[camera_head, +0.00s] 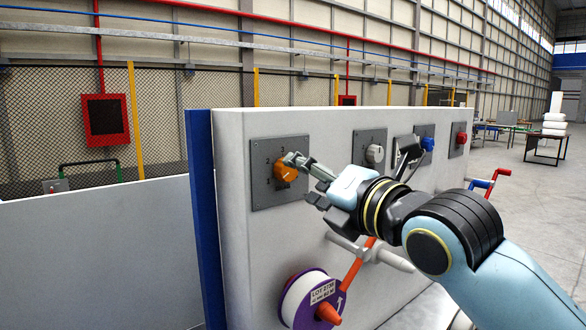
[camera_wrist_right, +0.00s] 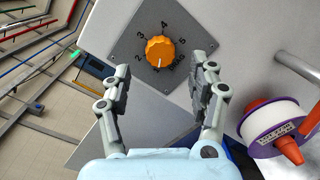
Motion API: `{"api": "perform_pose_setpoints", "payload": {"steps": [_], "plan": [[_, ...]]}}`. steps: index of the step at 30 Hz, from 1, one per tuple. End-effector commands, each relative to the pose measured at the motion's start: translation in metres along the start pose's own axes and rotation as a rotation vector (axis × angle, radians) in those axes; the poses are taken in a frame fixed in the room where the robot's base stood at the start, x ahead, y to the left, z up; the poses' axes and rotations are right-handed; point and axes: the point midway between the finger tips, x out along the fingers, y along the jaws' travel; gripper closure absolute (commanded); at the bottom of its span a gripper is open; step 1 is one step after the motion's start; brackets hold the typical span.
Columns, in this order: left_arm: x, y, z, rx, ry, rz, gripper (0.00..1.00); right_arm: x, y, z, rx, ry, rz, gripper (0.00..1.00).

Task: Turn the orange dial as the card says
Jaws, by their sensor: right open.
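The orange dial (camera_head: 287,172) sits on a grey square plate (camera_head: 262,196) at the left of the light grey panel. In the right wrist view the dial (camera_wrist_right: 161,50) shows a ring of numbers around it, with 2, 3, 4 and 5 readable. A pale mark on the dial points toward the bottom of that view. My right gripper (camera_head: 303,180) is at the dial in the head view. In the wrist view its fingers (camera_wrist_right: 165,78) are spread wide with a gap on both sides of the dial, apparently not touching it. I cannot make out an instruction card. My left gripper is not in view.
A grey knob (camera_head: 375,154), a blue knob (camera_head: 427,144) and a red knob (camera_head: 461,138) are further right on the panel. A purple-rimmed white spool (camera_head: 297,293) with a lot label and an orange crank (camera_head: 356,267) is below. A grey bar sticks out nearby.

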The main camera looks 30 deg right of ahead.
Motion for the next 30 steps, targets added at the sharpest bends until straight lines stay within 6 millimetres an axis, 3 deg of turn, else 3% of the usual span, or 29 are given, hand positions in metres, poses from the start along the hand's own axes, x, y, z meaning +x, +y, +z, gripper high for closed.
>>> {"api": "perform_pose_setpoints", "payload": {"steps": [3, 9, 19, 30], "plan": [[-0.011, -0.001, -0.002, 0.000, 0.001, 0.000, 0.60, 0.023, 0.003, 0.003, 0.004, -0.001, 0.000, 0.40], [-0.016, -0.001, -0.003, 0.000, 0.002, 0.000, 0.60, 0.045, 0.001, 0.001, 0.001, 0.000, -0.001, 0.40], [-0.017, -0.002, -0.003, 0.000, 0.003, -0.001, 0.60, 0.049, 0.000, 0.000, 0.001, 0.001, -0.001, 0.40], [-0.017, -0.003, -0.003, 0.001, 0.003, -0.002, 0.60, 0.049, -0.001, 0.000, 0.001, 0.002, -0.002, 0.87]]}}
